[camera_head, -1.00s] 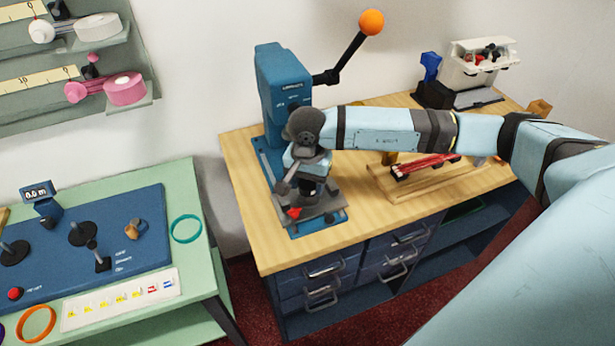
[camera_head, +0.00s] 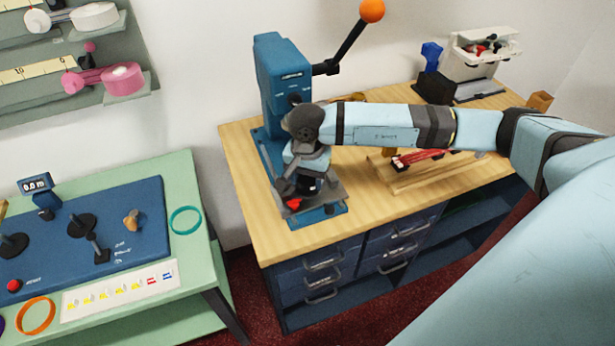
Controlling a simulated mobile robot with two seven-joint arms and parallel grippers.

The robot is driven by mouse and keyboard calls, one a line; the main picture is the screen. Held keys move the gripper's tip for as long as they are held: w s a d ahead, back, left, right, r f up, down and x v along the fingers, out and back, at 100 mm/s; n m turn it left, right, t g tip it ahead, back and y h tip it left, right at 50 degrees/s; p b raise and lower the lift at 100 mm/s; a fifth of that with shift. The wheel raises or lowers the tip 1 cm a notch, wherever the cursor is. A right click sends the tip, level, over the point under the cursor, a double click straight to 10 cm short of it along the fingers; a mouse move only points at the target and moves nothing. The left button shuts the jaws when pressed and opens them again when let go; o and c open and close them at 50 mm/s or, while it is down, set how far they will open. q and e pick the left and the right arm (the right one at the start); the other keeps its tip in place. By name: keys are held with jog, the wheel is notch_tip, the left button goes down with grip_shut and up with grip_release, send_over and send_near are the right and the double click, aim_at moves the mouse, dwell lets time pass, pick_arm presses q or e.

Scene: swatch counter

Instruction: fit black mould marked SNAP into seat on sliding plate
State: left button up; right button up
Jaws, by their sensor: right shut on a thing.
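My right gripper (camera_head: 305,184) points down over the blue press (camera_head: 281,75), at the front of the wooden bench. It is shut on a small dark piece (camera_head: 309,185), probably the black mould, mostly hidden by the fingers and wrist. The marking SNAP cannot be read. The grey sliding plate (camera_head: 328,199) lies directly under the gripper on the press's blue base (camera_head: 318,217), with a red knob (camera_head: 294,204) at its front. The seat is hidden behind the gripper, so I cannot tell whether the piece touches it. My left gripper is out of view.
The press lever ends in an orange ball (camera_head: 372,10), above my right arm. A wooden stand with red parts (camera_head: 422,158) lies under my forearm. A green table (camera_head: 185,172) with a blue panel is at left.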

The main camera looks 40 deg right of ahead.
jog(key=shift+f+b, duration=0.6)
jog(key=shift+b, duration=0.05)
dwell(0.6)
jog(key=o, duration=1.1)
notch_tip(320, 180, up, 14)
jog(key=shift+f+b, duration=0.1)
jog(key=shift+b, duration=0.2)
jog(key=shift+s, duration=0.1)
